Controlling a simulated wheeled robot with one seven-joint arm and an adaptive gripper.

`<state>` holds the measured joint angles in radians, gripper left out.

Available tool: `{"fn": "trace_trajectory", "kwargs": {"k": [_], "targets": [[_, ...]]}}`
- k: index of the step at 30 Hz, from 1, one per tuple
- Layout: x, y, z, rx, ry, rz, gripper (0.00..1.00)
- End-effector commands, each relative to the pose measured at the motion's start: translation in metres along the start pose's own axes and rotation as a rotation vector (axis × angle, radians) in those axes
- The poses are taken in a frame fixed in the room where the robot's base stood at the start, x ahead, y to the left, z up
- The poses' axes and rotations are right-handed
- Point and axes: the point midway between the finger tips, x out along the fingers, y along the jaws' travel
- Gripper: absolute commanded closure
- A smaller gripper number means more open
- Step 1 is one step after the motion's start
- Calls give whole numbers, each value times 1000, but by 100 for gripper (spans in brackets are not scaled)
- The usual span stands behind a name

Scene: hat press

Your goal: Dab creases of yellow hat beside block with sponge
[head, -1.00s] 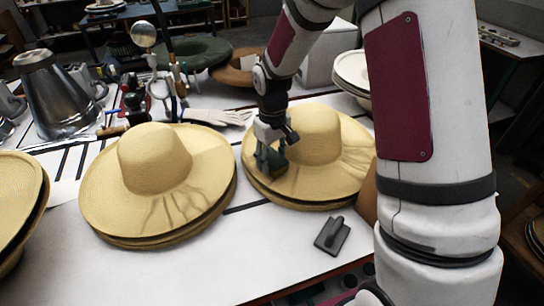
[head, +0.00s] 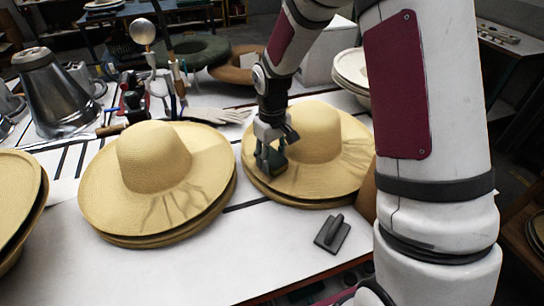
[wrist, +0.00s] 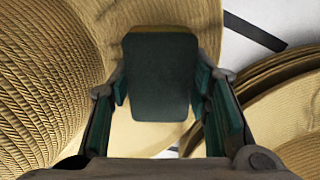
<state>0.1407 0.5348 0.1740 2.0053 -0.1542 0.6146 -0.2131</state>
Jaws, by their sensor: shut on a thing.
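A yellow straw hat (head: 320,135) lies crown up on a stack at the right of the table, with creases on its right front brim. Another yellow hat (head: 155,155) on a stack in the middle has fan-like creases on its front brim. A dark grey block with a raised handle (head: 332,234) lies on the table in front of the right hat. My gripper (head: 271,163) is over the right hat's left brim, beside its crown. It is shut on a dark green sponge (wrist: 160,78) with a yellowish far edge. I cannot tell if the sponge touches the brim.
More hats (head: 15,200) stand at the left edge. The table front is clear around the grey block.

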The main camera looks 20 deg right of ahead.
Motion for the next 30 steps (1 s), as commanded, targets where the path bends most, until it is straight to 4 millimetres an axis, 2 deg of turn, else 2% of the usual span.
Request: {"fn": "trace_trajectory", "kwargs": {"k": [30], "targets": [[8, 0, 0, 0, 0, 0, 78]]}}
